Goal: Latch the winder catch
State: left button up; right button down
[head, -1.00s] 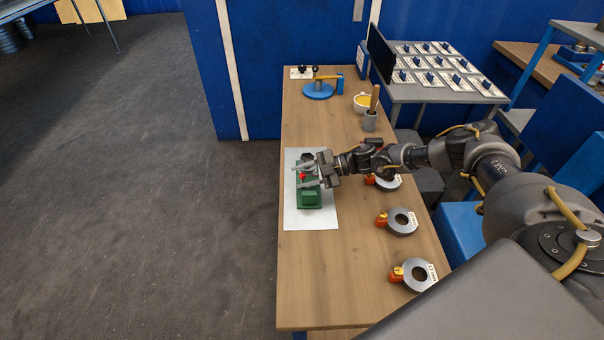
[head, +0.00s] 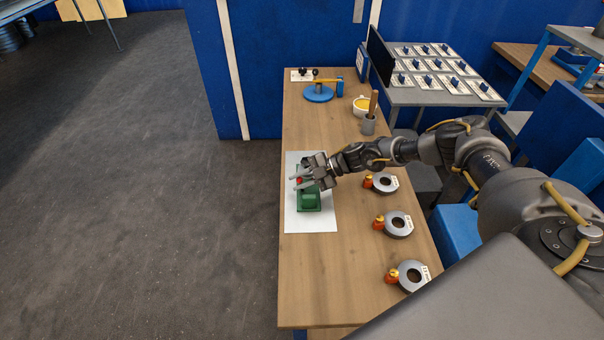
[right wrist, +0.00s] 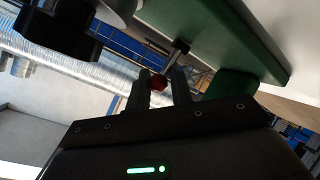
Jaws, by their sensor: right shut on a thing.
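The green winder body (head: 310,202) stands on a white sheet on the bench in the head view. Its red knob (head: 299,180) is at the body's far left. My right gripper (head: 299,183) reaches it from the right and is shut on the red knob. In the right wrist view the red knob (right wrist: 158,82) sits between the fingertips. A metal rod (right wrist: 177,53) runs from near the knob to the green body (right wrist: 215,35). I cannot tell whether the catch is engaged. My left gripper is not in view.
The white sheet (head: 306,225) lies on the wooden bench (head: 345,275). Grey rings (head: 398,224) with orange fittings line its right side. A blue stand (head: 319,94), a yellow-filled cup (head: 361,105) and a grey holder (head: 368,126) are farther back.

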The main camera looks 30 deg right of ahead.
jog(key=shift+w+a+r+g+h+p, duration=0.2)
jog(key=shift+a+g+h+p, duration=0.1)
jog(key=shift+h+p, duration=0.35)
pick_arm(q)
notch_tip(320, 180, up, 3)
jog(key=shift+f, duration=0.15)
pick_arm(e)
jog(key=shift+f+h, duration=0.35)
jog(key=c, duration=1.3)
grip_release()
jog(key=shift+c, duration=0.2)
pick_arm(q)
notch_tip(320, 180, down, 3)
jog(key=b, duration=0.3)
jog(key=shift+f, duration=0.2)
pick_arm(e)
jog(key=v, duration=1)
jog(key=shift+d+r, duration=0.3)
